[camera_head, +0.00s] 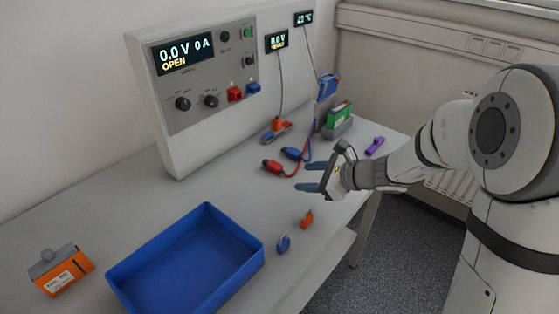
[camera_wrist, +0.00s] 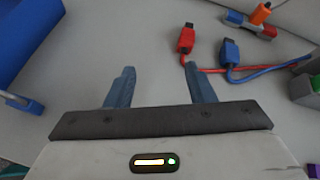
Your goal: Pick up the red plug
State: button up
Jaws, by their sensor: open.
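The red plug (camera_head: 271,167) lies on the grey bench in front of the cycler panel, with its red cable trailing to the right. In the wrist view the red plug (camera_wrist: 186,38) is ahead of the right fingertip and apart from it. The blue plug (camera_head: 292,153) lies beside it to the right, and also shows in the wrist view (camera_wrist: 229,52). My gripper (camera_head: 304,178) is open and empty, its blue-grey fingers pointing toward the red plug. In the wrist view the space between the fingertips (camera_wrist: 160,71) shows only bare bench.
A blue tray (camera_head: 121,274) and an orange battery (camera_head: 62,281) are on the left. Small blue (camera_head: 283,244) and orange (camera_head: 306,219) pieces lie near the front edge. A red-and-blue holder (camera_head: 270,137), a green battery (camera_head: 339,115) and a purple piece (camera_head: 375,146) stand or lie farther back.

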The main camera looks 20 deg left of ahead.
aim_at(282, 169)
jog(key=w+f+m, duration=0.1)
jog(key=w+a+f+m+t, duration=0.1)
jog(key=w, duration=0.1)
jog(key=w+a+f+m, duration=0.1)
jog(key=m, duration=0.1)
jog(key=shift+w+a+f+t+y, duration=0.25)
jog(key=shift+f+t+y, duration=0.05)
jog(key=shift+f, duration=0.05)
jog(key=shift+w+a+f+m, duration=0.1)
jog(key=shift+w+a+m, duration=0.1)
jog(key=shift+a+m, duration=0.1)
jog(key=x, duration=0.7)
jog(key=shift+w+a+p, duration=0.15)
jog(key=shift+a+p, duration=0.05)
jog(key=shift+p, duration=0.1)
jog(key=shift+c, duration=0.6)
jog(key=c, duration=0.9)
